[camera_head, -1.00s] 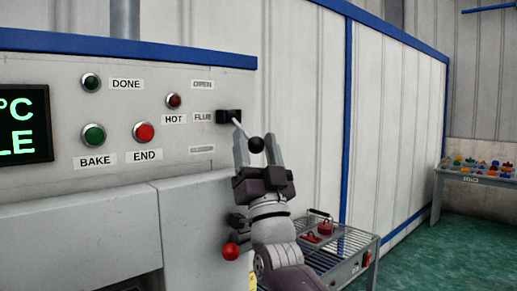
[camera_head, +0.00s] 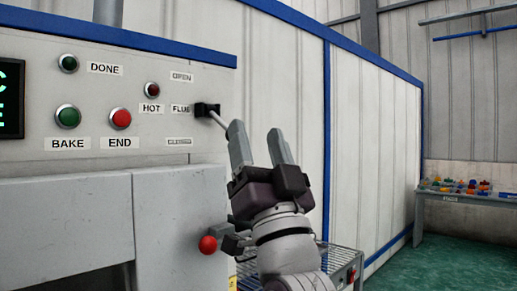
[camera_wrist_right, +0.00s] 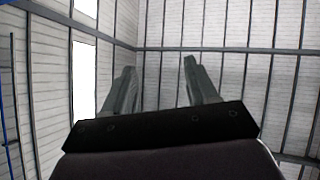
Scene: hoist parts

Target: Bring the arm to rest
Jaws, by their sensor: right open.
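My right gripper (camera_head: 257,130) is in the middle of the head view, pointing up, with its two grey fingers apart and nothing visible between them. The flue lever (camera_head: 217,118) sticks out from its black mount (camera_head: 206,109) on the panel, towards the lower right. Its outer end is hidden behind or beside the gripper's left finger; I cannot tell whether they touch. In the right wrist view the two fingers (camera_wrist_right: 159,68) stand apart against the roof and walls. My left gripper is not in view.
The oven panel (camera_head: 215,80) with buttons and labels fills the left. A red knob (camera_head: 208,244) sits beside my right wrist. A wire-topped cart (camera_head: 345,258) stands behind my arm. A table (camera_head: 465,197) with colourful parts is far right, with green floor before it.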

